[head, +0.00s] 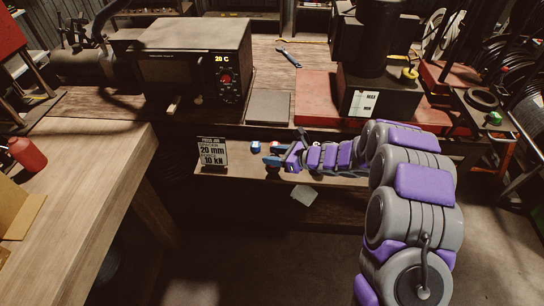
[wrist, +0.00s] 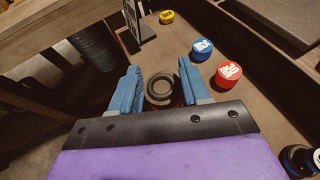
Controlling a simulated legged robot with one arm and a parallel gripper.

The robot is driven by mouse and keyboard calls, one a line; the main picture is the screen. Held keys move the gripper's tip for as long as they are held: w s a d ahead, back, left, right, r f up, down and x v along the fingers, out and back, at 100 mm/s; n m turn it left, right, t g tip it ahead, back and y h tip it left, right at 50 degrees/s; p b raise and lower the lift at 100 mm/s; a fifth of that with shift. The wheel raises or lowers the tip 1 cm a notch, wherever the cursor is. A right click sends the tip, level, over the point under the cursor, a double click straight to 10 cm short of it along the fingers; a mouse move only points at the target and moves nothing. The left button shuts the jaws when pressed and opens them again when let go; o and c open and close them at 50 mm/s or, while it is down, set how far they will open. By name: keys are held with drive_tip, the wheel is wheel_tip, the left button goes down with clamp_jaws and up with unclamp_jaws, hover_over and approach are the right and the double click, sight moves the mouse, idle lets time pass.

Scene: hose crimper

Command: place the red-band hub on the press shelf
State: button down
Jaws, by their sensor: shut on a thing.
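My gripper (head: 277,157) reaches low over the wooden press shelf (head: 237,170) in the head view, beside the sign. In the wrist view, my gripper (wrist: 161,88) has its two blue fingers around a dark round hub (wrist: 159,87), shut on it. The hub's top shows as a dark ring with an open middle. A little reddish colour shows low on it; most of its side is hidden by the gripper. I cannot tell whether its base touches the shelf. In the head view the hub is too small to make out.
Round red (wrist: 229,74), blue (wrist: 202,49) and yellow (wrist: 166,17) pieces sit on the shelf in the wrist view. The job sign (head: 213,153) stands at the shelf's left. A press (head: 378,92) and an oven-like box (head: 190,62) stand on the bench behind.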

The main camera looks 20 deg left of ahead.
sight(273, 155)
drive_tip(key=shift+w+a+f, duration=0.15)
drive_tip(key=shift+w+a, duration=0.55)
drive_tip(key=shift+w, duration=0.05)
drive_tip(key=shift+w+d, duration=0.2)
drive_tip(key=shift+w, duration=0.15)
wheel_tip(273, 155, down, 3)
drive_tip(key=shift+r+b, duration=0.2)
drive_tip(key=shift+b, duration=0.1)
drive_tip(key=shift+a+f, duration=0.15)
drive_tip(key=shift+f, duration=0.25)
drive_tip(key=shift+a, duration=0.1)
drive_tip(key=c, duration=1)
unclamp_jaws()
drive_tip(key=o, duration=0.5)
drive_tip(key=shift+c, duration=0.2)
